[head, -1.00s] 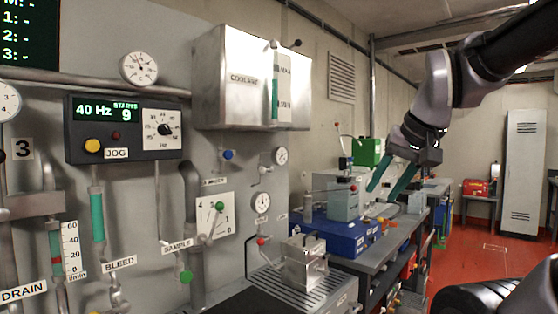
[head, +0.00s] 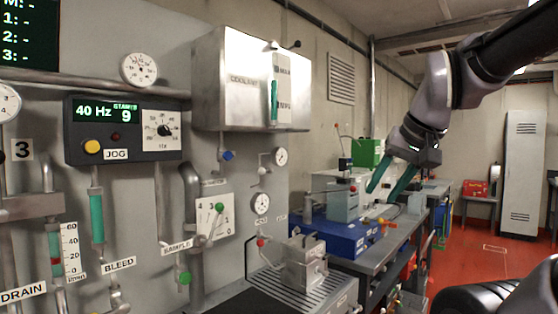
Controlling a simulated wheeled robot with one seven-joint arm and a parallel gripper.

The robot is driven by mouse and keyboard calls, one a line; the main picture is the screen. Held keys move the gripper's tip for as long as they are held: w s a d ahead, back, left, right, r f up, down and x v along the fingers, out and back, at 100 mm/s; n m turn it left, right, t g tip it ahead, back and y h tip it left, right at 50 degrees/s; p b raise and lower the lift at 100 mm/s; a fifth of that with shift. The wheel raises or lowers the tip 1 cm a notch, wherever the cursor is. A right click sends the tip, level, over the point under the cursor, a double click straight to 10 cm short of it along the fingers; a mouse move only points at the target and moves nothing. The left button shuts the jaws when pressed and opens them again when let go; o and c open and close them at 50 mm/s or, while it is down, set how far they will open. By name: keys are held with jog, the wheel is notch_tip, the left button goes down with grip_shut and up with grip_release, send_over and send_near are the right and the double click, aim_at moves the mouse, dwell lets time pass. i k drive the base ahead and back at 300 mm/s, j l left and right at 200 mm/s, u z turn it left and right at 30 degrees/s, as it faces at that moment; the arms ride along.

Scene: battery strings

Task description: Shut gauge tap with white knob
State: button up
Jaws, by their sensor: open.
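A small white knob (head: 262,170) sits on a thin pipe tap below and left of a round white gauge (head: 280,156) on the grey wall panel. The exact angle of its handle is too small to tell. My gripper (head: 381,194) has two teal fingers, spread apart and empty. It hangs over the workbench to the right, well away from the white knob and the panel.
A second gauge (head: 261,203) with a red knob (head: 260,243) is just below. A blue knob (head: 228,155) and a green-knobbed lever (head: 220,207) are nearby. The steel coolant box (head: 235,80) juts out above. A metal block (head: 303,262) stands below on a ribbed tray.

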aim_at(262, 171)
jog(key=i+l+u, duration=0.15)
jog(key=l+u, duration=0.35)
jog(key=l, duration=0.4)
jog(key=l+u, duration=0.5)
jog(key=l, duration=0.35)
jog(key=i+l+u, duration=0.35)
jog(key=l, duration=0.3)
jog(key=i+l+u, duration=0.2)
jog(key=l, duration=0.15)
jog(key=i+l+u, duration=0.15)
jog(key=l, duration=0.2)
jog(key=l+u, duration=0.2)
jog(key=l, duration=0.2)
